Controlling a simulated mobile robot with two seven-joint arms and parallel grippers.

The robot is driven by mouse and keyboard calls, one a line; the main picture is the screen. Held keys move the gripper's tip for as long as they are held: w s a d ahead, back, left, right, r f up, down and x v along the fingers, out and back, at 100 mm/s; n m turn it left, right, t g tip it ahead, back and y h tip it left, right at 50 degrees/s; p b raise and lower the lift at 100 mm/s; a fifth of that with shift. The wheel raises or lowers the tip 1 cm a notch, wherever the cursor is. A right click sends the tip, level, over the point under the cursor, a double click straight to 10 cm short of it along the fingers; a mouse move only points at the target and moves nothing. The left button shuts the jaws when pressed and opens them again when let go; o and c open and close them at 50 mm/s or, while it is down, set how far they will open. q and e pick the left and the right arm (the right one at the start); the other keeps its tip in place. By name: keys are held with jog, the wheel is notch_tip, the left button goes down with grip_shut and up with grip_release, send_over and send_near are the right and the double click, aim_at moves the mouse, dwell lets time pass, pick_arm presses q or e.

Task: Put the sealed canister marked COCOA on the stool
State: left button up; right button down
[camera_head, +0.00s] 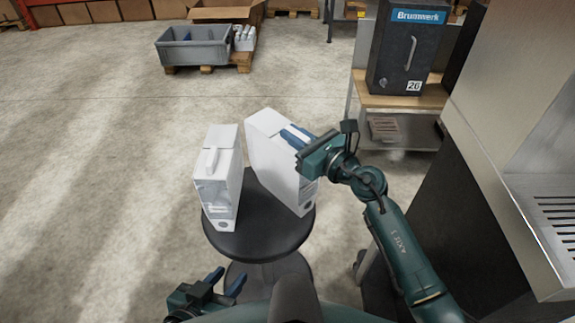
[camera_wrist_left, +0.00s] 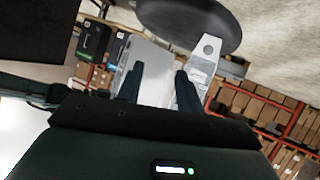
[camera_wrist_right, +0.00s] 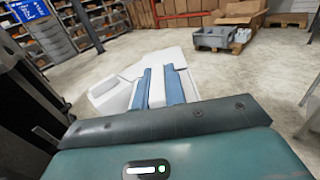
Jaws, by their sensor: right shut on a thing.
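A round black stool (camera_head: 250,238) stands in front of me. A white canister (camera_head: 218,180) with a handle on top stands on its left side. A second white canister (camera_head: 268,150) is at the stool's right side, tilted in the picture. My right gripper (camera_head: 297,137) is shut on this canister's handle (camera_wrist_right: 156,88). I cannot tell whether its base touches the stool. No COCOA marking is readable on either. My left gripper (camera_head: 226,282) is open and empty, low in front of the stool. The left wrist view shows both canisters and the stool (camera_wrist_left: 190,18) upside down.
A wooden-topped bench (camera_head: 400,101) at the back right bears a dark Brumwerk dispenser (camera_head: 392,60) numbered 26. A metal dispenser with a slotted tray (camera_head: 558,215) stands close on the right. A grey crate (camera_head: 192,52) on a pallet is far back. The floor at left is clear.

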aim_at(283, 163)
notch_tip(283, 163, down, 5)
jog(key=shift+b, duration=1.25)
jog(key=shift+f, duration=0.2)
jog(key=c, duration=1.5)
grip_release()
pick_arm(q)
jog(key=shift+s+a+r+t, duration=0.1)
jog(key=shift+s+a+t, duration=0.1)
jog(key=shift+a+t, duration=0.3)
pick_arm(e)
jog(key=shift+o, duration=0.2)
